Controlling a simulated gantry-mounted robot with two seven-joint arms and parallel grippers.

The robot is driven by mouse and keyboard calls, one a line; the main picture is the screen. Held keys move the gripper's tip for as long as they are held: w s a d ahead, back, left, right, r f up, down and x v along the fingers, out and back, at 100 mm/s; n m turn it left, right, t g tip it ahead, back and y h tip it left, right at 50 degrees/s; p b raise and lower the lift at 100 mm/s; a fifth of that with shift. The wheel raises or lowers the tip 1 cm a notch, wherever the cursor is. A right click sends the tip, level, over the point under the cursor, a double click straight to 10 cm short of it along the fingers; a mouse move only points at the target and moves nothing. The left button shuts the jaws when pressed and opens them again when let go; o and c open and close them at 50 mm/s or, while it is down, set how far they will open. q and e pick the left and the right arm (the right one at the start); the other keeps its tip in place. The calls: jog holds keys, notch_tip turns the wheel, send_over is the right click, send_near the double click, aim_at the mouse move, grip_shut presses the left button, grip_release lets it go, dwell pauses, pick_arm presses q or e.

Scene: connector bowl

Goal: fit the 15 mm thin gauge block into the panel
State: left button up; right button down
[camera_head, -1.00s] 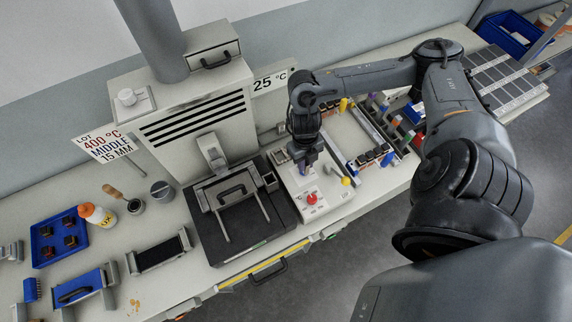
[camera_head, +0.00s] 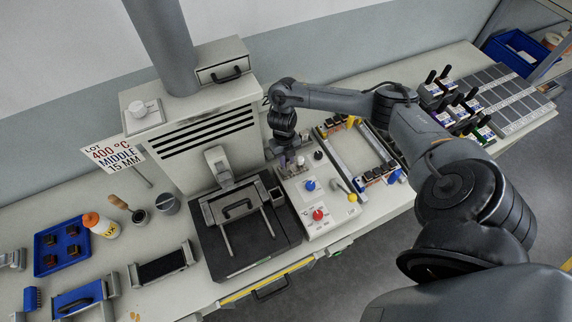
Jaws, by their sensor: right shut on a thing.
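The white panel (camera_head: 335,220) stands on the bench right of the black press plate. It carries a blue knob (camera_head: 310,185), a red knob (camera_head: 318,215) and a yellow ball-ended lever (camera_head: 352,197). My right gripper (camera_head: 285,163) points down at the panel's back left corner, behind and left of the blue knob. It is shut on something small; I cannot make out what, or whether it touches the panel. I cannot pick out the 15 mm thin gauge block. A sign (camera_head: 113,158) reads LOT 400 °C MIDDLE 15 MM. My left gripper is out of view.
The press (camera_head: 195,135) stands just left of my right gripper, its dark plate (camera_head: 235,255) in front. A railed frame (camera_head: 338,150) with small parts lies right of the panel.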

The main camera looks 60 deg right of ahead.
jog(key=shift+f+b, duration=0.4)
jog(key=shift+f, duration=1.65)
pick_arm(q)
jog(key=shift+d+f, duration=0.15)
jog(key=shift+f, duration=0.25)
pick_arm(e)
jog(key=shift+f, duration=0.1)
jog(key=c, duration=1)
grip_release()
pick_arm(q)
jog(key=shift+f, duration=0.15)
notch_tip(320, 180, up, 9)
jog(key=p, duration=0.8)
jog(key=shift+p, duration=0.35)
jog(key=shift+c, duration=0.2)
pick_arm(e)
jog(key=r, duration=0.7)
jog(key=w+r, duration=0.1)
jog(key=r, duration=0.3)
jog(key=shift+d+r, duration=0.1)
jog(key=shift+d, duration=0.3)
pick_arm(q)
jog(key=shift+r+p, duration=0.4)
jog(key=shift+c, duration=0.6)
pick_arm(e)
jog(key=shift+w+r, duration=0.1)
jog(key=shift+r, duration=0.4)
